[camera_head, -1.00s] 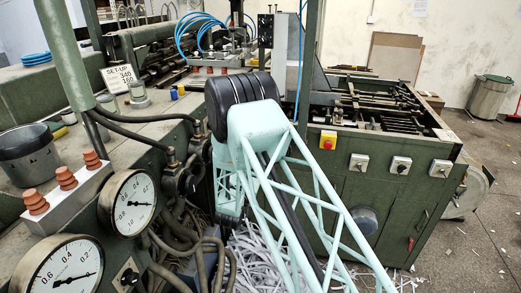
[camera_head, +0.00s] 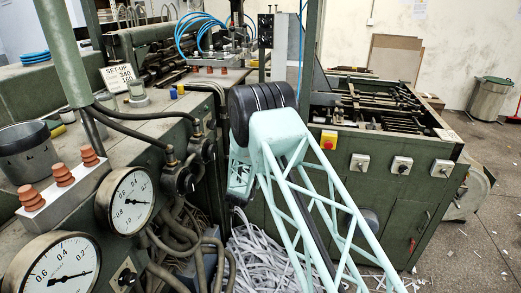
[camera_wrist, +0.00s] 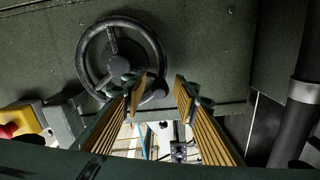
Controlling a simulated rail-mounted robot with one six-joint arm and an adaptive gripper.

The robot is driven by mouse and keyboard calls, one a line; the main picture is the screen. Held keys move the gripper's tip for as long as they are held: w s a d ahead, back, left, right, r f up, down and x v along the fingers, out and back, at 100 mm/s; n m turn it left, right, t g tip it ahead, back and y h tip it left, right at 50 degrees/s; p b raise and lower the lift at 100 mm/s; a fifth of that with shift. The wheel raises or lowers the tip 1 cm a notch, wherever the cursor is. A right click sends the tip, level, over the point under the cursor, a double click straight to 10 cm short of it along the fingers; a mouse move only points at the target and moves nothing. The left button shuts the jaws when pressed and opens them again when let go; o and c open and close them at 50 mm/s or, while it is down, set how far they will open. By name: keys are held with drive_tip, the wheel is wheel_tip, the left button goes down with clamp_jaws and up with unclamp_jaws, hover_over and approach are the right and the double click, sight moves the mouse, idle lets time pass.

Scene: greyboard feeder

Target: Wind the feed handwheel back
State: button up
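The dark feed handwheel (camera_wrist: 122,60) is in the upper left-centre of the wrist view, on a green panel. It has a thick rim, spokes and a central hub. A dark round knob (camera_wrist: 159,89) sits at its lower right rim. My gripper (camera_wrist: 161,88) is open, with a ribbed tan pad on each finger. The left fingertip overlaps the lower right of the wheel in the picture. The knob appears in the gap between the fingertips; I cannot tell whether either finger touches it. In the head view my arm hides the gripper, and the handwheel does not show.
A yellow box with a red button (camera_wrist: 24,121) is left of the wheel. A dark pipe (camera_wrist: 299,100) stands at the right. In the head view, dial gauges (camera_head: 130,201) and hoses crowd the left. Paper strips (camera_head: 262,258) lie below my arm. A green cabinet (camera_head: 395,195) stands at the right.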

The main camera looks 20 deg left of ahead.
clamp_jaws()
idle(0.3)
